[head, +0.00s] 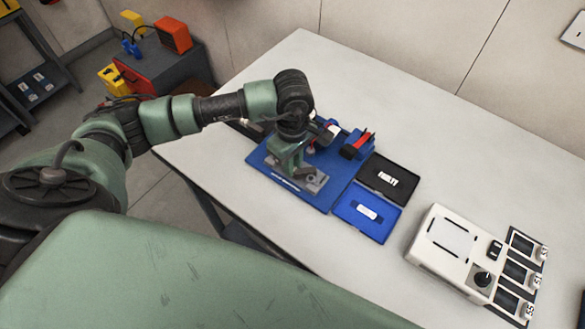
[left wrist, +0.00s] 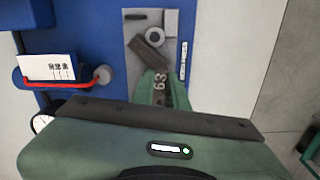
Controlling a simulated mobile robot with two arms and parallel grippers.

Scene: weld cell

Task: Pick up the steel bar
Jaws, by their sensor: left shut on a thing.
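My left gripper (head: 290,166) points down over a grey fixture plate (head: 316,186) on a blue board (head: 328,200). A dark slanted block and a round ring lie on the plate just beyond the fingers. My right gripper is not in view.
A black tray (head: 396,172) and a blue tray (head: 352,222) lie right of the board. A white control box (head: 428,262) stands farther right. A blue holder with a red strip (head: 357,146) is at the board's back. The table's (head: 480,150) back right is clear.

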